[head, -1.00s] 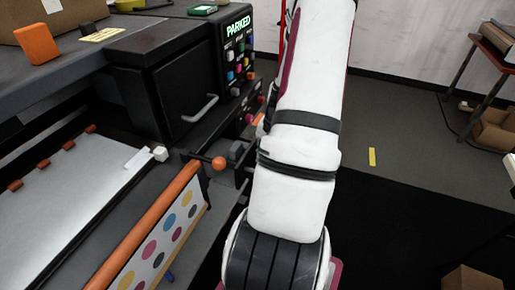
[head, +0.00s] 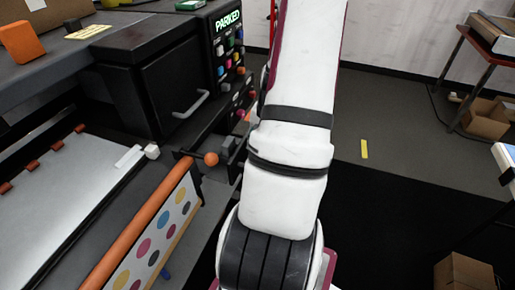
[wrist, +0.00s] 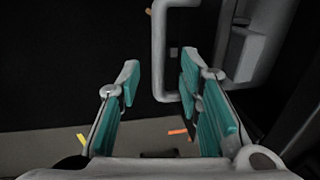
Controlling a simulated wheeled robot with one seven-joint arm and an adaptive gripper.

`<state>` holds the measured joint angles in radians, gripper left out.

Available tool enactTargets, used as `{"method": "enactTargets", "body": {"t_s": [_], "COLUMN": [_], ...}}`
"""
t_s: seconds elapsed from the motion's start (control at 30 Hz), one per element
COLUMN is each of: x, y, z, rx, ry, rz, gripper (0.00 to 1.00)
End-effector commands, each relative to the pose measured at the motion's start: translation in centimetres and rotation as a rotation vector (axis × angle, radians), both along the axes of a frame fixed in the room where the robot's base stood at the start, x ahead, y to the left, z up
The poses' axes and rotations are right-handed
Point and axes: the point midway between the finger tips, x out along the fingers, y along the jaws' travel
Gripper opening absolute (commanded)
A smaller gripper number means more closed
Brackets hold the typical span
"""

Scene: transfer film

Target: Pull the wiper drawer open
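In the wrist view a pale grey U-shaped handle (wrist: 159,52) stands on a dark panel (wrist: 75,45). My gripper (wrist: 158,72) is open, with teal pads on its fingers. In the picture one bar of the handle lies between the two fingertips; I see no contact, and the depth between them is unclear. In the head view a dark box front (head: 178,80) on the machine carries a grey handle (head: 191,106) and looks shut. I cannot tell whether this is the same handle. My gripper is hidden behind my arm there.
The machine's control panel (head: 229,45) reads PARKED. In the wrist view another grey part (wrist: 250,45) stands beside the right finger. Open floor (head: 390,200) lies to the right.

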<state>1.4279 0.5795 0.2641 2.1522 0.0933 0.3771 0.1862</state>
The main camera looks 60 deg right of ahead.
Motion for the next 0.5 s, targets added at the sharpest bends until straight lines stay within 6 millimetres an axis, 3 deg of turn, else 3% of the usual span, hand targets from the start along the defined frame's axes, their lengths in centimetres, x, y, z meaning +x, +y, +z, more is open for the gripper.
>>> {"method": "enactTargets", "body": {"t_s": [0.2, 0.5], "x": [-0.9, -1.5], "y": [-0.2, -0.2], "z": [4.7, 8.2], "rx": [-0.006, -0.002], "ry": [-0.001, 0.0], "rz": [-0.001, 0.0], "gripper": [0.33, 0.33]}}
